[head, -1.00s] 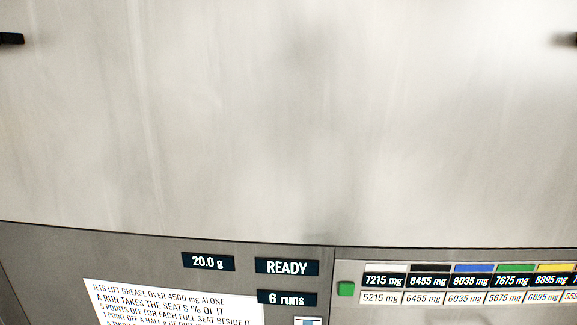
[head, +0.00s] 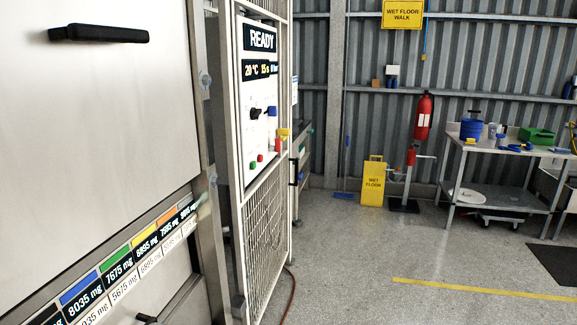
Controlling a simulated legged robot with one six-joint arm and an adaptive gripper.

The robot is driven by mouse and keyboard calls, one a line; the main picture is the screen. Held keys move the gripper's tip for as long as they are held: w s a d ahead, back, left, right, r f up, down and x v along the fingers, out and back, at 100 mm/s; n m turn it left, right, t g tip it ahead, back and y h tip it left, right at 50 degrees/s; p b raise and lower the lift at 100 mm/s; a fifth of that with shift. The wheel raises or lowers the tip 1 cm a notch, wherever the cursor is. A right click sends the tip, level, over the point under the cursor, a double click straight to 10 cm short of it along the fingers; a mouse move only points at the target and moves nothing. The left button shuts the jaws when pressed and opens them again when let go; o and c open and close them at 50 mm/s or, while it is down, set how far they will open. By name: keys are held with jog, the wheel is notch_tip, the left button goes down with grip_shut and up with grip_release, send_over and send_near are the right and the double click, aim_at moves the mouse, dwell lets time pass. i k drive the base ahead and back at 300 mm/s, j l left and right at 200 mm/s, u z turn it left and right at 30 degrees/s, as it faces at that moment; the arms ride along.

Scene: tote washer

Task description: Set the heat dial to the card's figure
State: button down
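A white control panel (head: 258,85) hangs on the wire mesh frame left of centre in the head view, seen at a slant. Its top display (head: 262,39) reads READY, and the display below it (head: 260,69) shows 20 °C and 15 s, with a further blue figure too small to read. A black knob (head: 256,113) sits mid-panel beside a blue part (head: 271,111). I cannot tell which control is the heat dial, and I cannot make out the knob's setting. No card with a heat figure is readable. My gripper is not in view.
The washer's pale door (head: 110,120) with a black handle (head: 98,34) and a strip of mg labels (head: 118,268) fills the left. Grey floor (head: 370,250) is open at centre.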

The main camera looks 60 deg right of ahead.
aim_at(255, 113)
jog(key=z, duration=1.65)
jog(key=i+l+u, duration=0.1)
jog(key=l, duration=0.4)
jog(key=i+l, duration=0.3)
jog(key=l, duration=0.25)
jog(key=i+l+u, duration=0.15)
jog(key=l, duration=0.4)
jog(key=i+l, duration=0.2)
jog(key=l, duration=0.35)
jog(key=i+l+u, duration=0.15)
jog(key=l, duration=0.4)
jog(key=i+l, duration=0.15)
jog(key=l, duration=0.45)
jog(key=i+l+u, duration=0.15)
jog(key=l, duration=0.4)
jog(key=i+l, duration=0.1)
jog(key=l, duration=0.5)
jog(key=u, duration=1)
